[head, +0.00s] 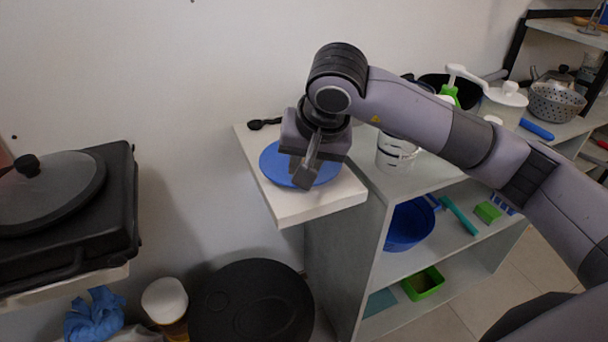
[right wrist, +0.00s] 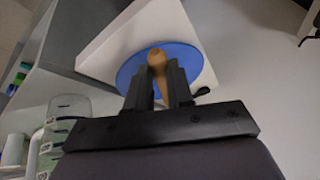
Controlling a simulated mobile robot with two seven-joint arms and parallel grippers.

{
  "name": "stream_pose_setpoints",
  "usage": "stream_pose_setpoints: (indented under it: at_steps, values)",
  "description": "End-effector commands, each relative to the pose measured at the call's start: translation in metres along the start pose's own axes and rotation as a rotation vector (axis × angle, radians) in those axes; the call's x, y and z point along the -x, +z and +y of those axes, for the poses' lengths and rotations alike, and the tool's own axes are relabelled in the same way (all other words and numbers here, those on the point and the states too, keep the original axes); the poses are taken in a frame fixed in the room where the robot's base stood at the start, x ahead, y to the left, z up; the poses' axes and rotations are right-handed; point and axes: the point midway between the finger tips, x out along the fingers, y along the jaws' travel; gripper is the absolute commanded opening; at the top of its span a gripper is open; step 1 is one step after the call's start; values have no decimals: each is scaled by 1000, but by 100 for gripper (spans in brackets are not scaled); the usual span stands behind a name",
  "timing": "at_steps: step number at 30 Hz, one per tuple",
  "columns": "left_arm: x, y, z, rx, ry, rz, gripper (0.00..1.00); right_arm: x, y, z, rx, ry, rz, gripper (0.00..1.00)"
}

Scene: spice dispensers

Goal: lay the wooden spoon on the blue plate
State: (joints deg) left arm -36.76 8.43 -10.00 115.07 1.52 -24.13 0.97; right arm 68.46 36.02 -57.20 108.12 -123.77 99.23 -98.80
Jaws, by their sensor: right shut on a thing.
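The blue plate (head: 274,168) lies on a white board in the head view; my right gripper (head: 306,180) is over it and hides part of it. In the right wrist view the blue plate (right wrist: 188,58) is beyond the fingers. My right gripper (right wrist: 160,88) is shut on the wooden spoon (right wrist: 157,62), whose rounded light-brown end shows between and past the fingers, over the plate. I cannot tell whether the spoon touches the plate. The spoon is hidden in the head view. My left gripper is not in view.
The white board (head: 290,213) sticks out beside the shelf unit (head: 345,250). A black spoon-like utensil (head: 264,124) lies at the board's back edge. A clear jar (head: 396,154) stands right of the plate. A black appliance with a lidded pan (head: 60,200) is at left.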

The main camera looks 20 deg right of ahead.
Motion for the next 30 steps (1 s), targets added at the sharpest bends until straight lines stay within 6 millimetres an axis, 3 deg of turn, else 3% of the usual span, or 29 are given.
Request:
stream_pose_setpoints:
  at_steps: [6,16,17,18,19,30]
  values:
    - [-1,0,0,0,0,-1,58,-26,12,6,1,0,-2,0]
    - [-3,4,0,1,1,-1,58,-30,13,7,1,0,0,0]
    - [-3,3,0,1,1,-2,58,-29,12,6,1,0,0,28]
    - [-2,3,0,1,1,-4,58,-28,12,6,1,0,-1,41]
    - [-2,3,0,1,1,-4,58,-28,12,6,0,0,-1,47]
    - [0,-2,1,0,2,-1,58,-25,11,6,1,0,-1,47]
